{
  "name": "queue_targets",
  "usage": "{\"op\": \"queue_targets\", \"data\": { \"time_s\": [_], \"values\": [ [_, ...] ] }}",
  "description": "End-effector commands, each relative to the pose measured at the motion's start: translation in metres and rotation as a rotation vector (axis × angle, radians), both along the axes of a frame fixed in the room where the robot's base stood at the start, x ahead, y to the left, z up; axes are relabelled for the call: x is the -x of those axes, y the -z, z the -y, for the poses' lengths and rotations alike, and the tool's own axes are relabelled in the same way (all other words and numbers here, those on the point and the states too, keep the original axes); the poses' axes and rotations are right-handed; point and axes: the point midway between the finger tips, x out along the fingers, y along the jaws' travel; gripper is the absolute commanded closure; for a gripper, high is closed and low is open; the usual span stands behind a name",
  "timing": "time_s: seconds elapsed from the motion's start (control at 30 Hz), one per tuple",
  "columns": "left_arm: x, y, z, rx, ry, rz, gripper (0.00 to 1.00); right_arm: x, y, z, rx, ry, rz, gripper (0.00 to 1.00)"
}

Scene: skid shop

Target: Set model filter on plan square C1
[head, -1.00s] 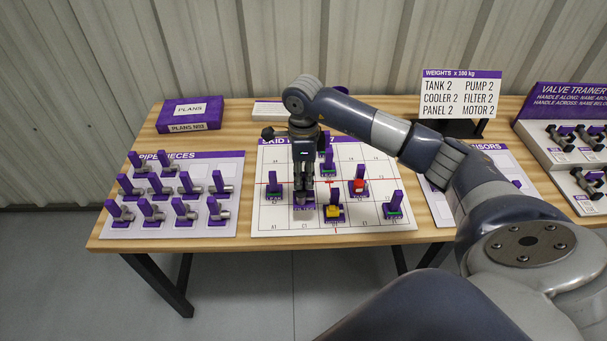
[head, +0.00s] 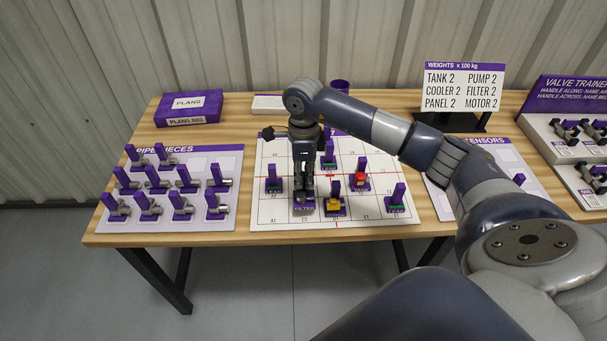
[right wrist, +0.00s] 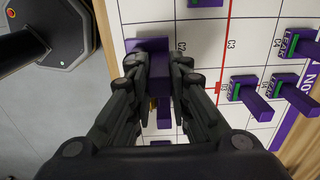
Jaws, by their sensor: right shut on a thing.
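My right gripper (head: 305,190) points down over the front of the white plan board (head: 262,217). It is shut on the upright purple part of the model filter (head: 304,209), whose base has a label reading FILTER. The filter is upright, just behind the printed C1 mark in the front row. I cannot tell whether its base touches the board. In the right wrist view the fingers (right wrist: 161,62) close around the purple piece (right wrist: 148,45), with its base partly showing beyond them. My left gripper is not in view.
A yellow-topped model (head: 334,207) stands close right of the filter. A pipe pieces board (head: 226,160) lies left. The board's front left corner is clear.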

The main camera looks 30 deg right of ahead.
Motion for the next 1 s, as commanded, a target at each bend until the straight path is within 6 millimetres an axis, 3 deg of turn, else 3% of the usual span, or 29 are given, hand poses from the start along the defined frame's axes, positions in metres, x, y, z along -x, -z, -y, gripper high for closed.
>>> {"op": "queue_targets", "data": {
  "time_s": [0.47, 1.0],
  "values": [
    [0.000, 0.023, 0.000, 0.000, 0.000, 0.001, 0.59, -0.001, 0.025, 0.000, -0.001, 0.001, 0.002, 1.00],
    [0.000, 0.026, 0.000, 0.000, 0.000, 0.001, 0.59, 0.000, 0.026, 0.001, 0.001, 0.001, 0.002, 1.00]
  ]
}}
